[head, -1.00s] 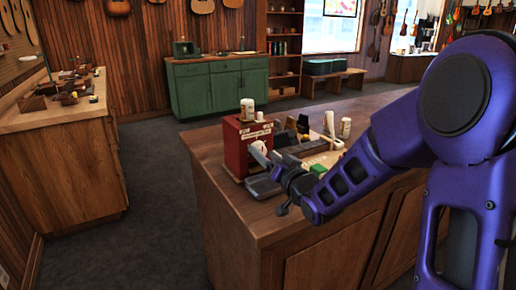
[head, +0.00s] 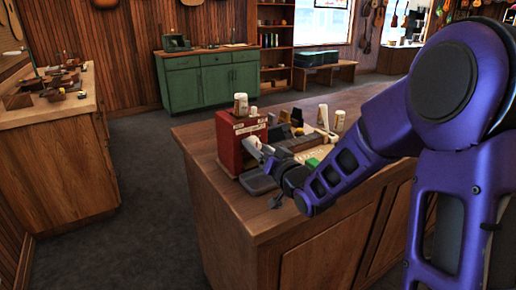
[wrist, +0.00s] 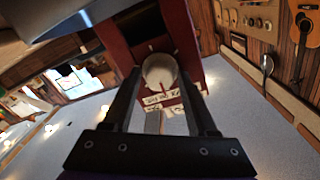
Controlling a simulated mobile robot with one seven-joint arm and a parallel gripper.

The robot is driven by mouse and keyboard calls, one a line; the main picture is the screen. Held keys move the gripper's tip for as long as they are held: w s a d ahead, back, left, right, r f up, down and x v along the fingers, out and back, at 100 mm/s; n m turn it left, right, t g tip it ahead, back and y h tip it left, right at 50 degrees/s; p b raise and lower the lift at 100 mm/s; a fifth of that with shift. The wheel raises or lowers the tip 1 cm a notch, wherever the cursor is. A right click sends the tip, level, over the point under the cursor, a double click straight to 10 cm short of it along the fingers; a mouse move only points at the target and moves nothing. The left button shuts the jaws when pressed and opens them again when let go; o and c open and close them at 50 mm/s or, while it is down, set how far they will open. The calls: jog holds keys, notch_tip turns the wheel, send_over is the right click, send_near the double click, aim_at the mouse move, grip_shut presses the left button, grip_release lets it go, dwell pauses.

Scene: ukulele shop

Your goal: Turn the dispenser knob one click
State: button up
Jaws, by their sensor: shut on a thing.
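The red dispenser (head: 230,143) stands upright on the wooden counter, with a pale label on its front. In the wrist view its red body (wrist: 120,40) fills the upper middle. The round whitish knob (wrist: 160,70) sits on its front, between the two dark fingers. My gripper (wrist: 160,85) is shut on the knob, one finger on each side. In the head view my gripper (head: 268,156) reaches the dispenser's front from the right. The knob is mostly hidden there by the gripper.
A grey tray (head: 257,183) lies below the dispenser's front. White bottles (head: 240,104) stand on top of and behind the dispenser. Small items crowd the counter (head: 215,165) to the right. A side bench (head: 60,120) stands at left, with open floor between.

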jog(key=shift+c, duration=0.4)
jog(key=shift+m+p, duration=0.3)
jog(key=shift+m, duration=0.4)
jog(key=m+p, duration=0.3)
jog(key=m, duration=0.1)
jog(key=shift+d+r, duration=0.1)
jog(key=m+p, duration=0.2)
jog(key=m, duration=0.2)
jog(key=shift+p, duration=0.4)
jog(key=shift+m+g+p, duration=0.3)
jog(key=shift+m+p, duration=0.25)
jog(key=shift+m, duration=0.35)
jog(key=shift+f, duration=0.2)
